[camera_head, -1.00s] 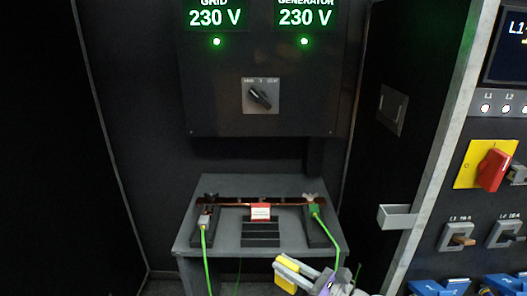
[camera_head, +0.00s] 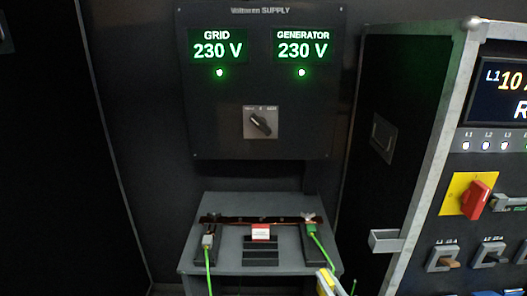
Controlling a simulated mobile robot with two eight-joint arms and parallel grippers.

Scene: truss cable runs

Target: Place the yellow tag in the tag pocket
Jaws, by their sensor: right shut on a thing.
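My right gripper (camera_head: 333,284) shows only in part at the bottom edge, right of centre. It is shut on the yellow tag (camera_head: 325,283), which is partly cut off by the frame. Both are in front of the low grey table's right front corner. My left gripper is not in view.
The grey table (camera_head: 225,262) carries a copper bar (camera_head: 285,219), a red and white label (camera_head: 261,232) and two clamps with green cables (camera_head: 322,250). The cabinet (camera_head: 425,180) has a red rotary switch (camera_head: 475,200) on its front. A dark supply panel (camera_head: 260,85) hangs behind.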

